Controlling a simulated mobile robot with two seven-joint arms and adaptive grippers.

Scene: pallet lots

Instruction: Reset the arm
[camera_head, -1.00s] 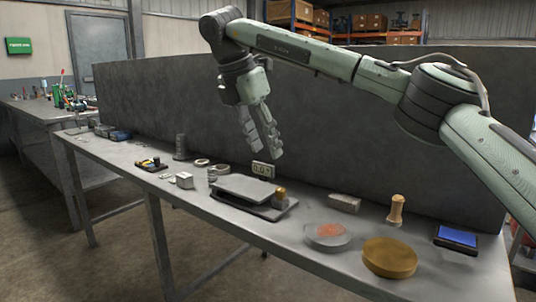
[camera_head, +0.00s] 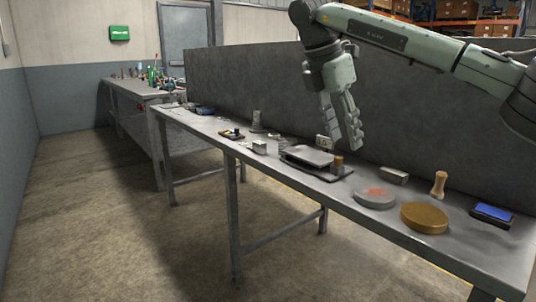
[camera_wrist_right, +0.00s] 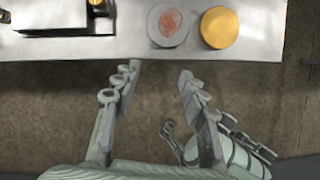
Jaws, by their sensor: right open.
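My right gripper (camera_head: 345,122) hangs from the pale green right arm (camera_head: 420,42) above the table, over the scale. Its two fingers point down, apart and empty. In the right wrist view, the right gripper (camera_wrist_right: 158,85) shows its fingers spread, with floor between them and the table edge beyond. Part of a green arm link and a gripper-like piece (camera_wrist_right: 168,138) show at the lower right of that view; I cannot tell whether its jaws are open. My left gripper is not in the head view.
The grey table (camera_head: 290,200) carries a scale (camera_head: 312,156), a grey disc with a reddish patch (camera_head: 375,198), a gold disc (camera_head: 424,217), a wooden-handled stamp (camera_head: 439,184) and a blue pad (camera_head: 492,213). A dark panel (camera_head: 240,90) stands behind. The floor (camera_head: 110,220) at left is clear.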

